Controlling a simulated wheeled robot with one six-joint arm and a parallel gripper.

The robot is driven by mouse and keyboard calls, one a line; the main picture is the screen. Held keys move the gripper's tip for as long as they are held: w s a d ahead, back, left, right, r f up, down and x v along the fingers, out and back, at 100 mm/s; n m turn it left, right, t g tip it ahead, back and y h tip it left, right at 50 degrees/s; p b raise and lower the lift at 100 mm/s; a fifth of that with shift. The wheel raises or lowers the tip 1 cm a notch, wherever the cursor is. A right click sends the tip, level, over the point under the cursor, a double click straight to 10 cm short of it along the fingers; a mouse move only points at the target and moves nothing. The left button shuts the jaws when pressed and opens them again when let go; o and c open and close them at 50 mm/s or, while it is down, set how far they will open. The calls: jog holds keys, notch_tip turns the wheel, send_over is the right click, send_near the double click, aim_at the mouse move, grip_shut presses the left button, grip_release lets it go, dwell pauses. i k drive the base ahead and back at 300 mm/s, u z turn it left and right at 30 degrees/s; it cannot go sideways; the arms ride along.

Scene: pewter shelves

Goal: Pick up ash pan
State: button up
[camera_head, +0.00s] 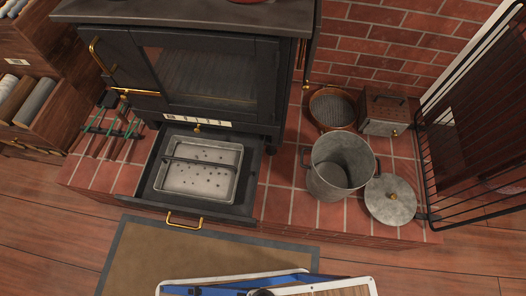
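The ash pan (197,182) is a grey metal rectangular tray with dark specks on its floor and a dark bar handle across it. It sits inside the pulled-out drawer (244,211) under the black stove. The drawer has a brass handle (184,225) at its front and a small brass knob shows above the pan. My gripper is not in view, so its state and its distance from the pan cannot be seen.
The black stove (130,52) stands behind the drawer. A grey bucket (337,169), a round lid (390,201), a copper pan (332,108) and a metal box (385,115) stand right. A black fire screen (470,160) is far right. A brown mat (140,258) lies in front.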

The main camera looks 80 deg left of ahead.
aim_at(196, 169)
jog(key=i, duration=0.35)
jog(key=u, duration=3.45)
